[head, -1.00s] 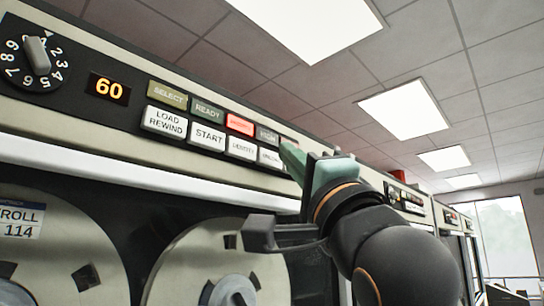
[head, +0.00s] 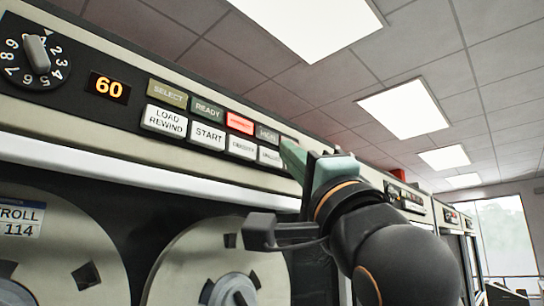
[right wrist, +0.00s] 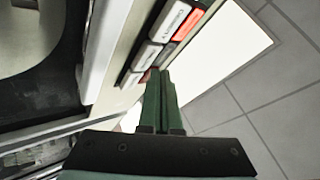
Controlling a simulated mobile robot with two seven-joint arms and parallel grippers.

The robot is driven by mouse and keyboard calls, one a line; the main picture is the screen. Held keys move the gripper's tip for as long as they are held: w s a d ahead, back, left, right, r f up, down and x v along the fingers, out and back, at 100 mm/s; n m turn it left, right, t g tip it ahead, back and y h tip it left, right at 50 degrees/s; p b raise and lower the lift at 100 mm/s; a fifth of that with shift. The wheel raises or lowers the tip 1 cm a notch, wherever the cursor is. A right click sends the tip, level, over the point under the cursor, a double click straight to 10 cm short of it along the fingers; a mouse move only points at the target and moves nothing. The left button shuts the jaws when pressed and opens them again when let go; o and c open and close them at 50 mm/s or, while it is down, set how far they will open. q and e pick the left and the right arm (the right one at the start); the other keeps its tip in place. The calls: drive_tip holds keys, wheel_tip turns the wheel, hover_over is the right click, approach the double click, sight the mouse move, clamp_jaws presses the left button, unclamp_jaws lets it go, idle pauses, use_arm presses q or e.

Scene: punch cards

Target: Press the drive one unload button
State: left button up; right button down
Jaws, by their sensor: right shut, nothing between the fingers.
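The white unload button (head: 270,156) is at the right end of the lower button row on the nearest drive's panel, its label small and blurred. My right gripper (head: 288,150) is shut and empty, its green fingertips close beside the button's right edge in the head view. Whether they touch it cannot be told. In the right wrist view, the shut fingers (right wrist: 158,76) point toward the panel, with the tips by the end of a row of white buttons (right wrist: 147,54). My left gripper is not in view.
Tape reels (head: 190,262) sit below. More drives stretch away at the right.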

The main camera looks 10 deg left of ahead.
idle(0.8)
drive_tip(key=shift+w+a, duration=0.25)
drive_tip(key=shift+a, duration=0.1)
